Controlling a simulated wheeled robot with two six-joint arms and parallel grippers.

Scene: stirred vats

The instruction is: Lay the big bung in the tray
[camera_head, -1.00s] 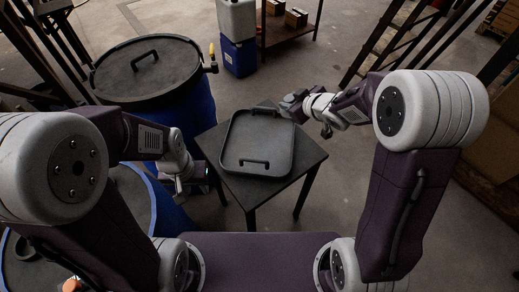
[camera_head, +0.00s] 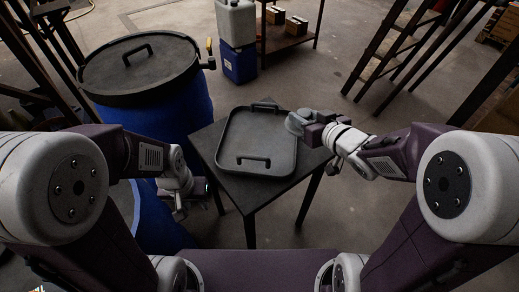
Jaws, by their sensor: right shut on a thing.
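The black tray (camera_head: 230,150) lies on a dark square table (camera_head: 262,196), with a raised handle at its near and far ends. Its floor looks empty. My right gripper (camera_head: 300,123) is at the tray's right edge, shut on a grey rounded piece (camera_head: 294,122) that appears to be the big bung. The fingers hide part of it, and I cannot tell whether it touches the tray rim. My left gripper (camera_head: 180,208) points down left of the table, apart from the tray; its fingers are too dark to read.
A large blue vat (camera_head: 185,112) with a black handled lid (camera_head: 138,68) stands left of the table. A second blue vat (camera_head: 155,225) is under my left arm. Jerrycans (camera_head: 238,62), a low shelf (camera_head: 290,38) and a ladder (camera_head: 395,48) stand behind.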

